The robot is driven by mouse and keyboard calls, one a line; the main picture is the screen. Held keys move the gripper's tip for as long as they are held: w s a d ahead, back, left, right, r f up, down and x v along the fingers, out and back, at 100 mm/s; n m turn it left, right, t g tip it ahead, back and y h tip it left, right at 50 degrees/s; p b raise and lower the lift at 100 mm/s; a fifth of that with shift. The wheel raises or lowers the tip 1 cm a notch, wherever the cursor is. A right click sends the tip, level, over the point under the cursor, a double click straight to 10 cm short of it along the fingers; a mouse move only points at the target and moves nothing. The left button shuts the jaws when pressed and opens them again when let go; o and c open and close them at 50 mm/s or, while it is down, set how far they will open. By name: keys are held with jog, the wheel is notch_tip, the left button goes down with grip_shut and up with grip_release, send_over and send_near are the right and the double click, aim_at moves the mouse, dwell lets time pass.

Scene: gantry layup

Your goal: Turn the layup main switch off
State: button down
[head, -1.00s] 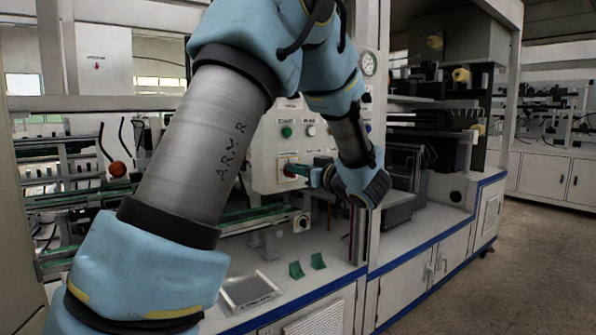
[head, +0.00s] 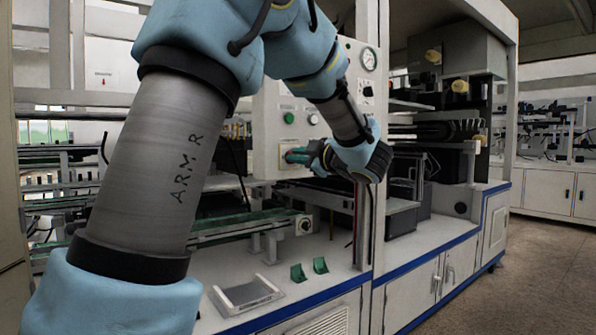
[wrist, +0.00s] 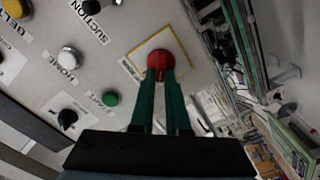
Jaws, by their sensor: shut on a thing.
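The main switch is a red rotary knob (wrist: 160,63) on a white plate with a yellow border (wrist: 136,57), mounted on the grey control panel (wrist: 105,35). In the head view the red knob (head: 288,156) shows low on the panel front, partly behind the fingertips. My gripper (wrist: 162,75) has its two green fingers closed on the knob, one on each side. In the head view my gripper (head: 297,156) reaches the knob from the right. The fingers cover part of the knob, and I cannot read its turned position.
A green button (wrist: 110,98), a white HOME button (wrist: 69,59) and a black knob (wrist: 67,118) sit near the switch on the panel. A pressure gauge (head: 368,59) is above.

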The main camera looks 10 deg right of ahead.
jog(key=n+b, duration=0.2)
jog(key=b, duration=0.1)
jog(key=n+b, duration=0.3)
jog(key=f+n+b, duration=0.1)
jog(key=n+b, duration=0.1)
jog(key=b, duration=0.1)
jog(key=shift+s+a, duration=0.1)
jog(key=shift+a, duration=0.05)
jog(key=shift+r+n, duration=0.1)
jog(key=shift+n, duration=0.3)
jog(key=c, duration=0.9)
grip_release()
jog(key=v, duration=1)
jog(key=shift+s, duration=0.35)
jog(key=shift+w, duration=0.1)
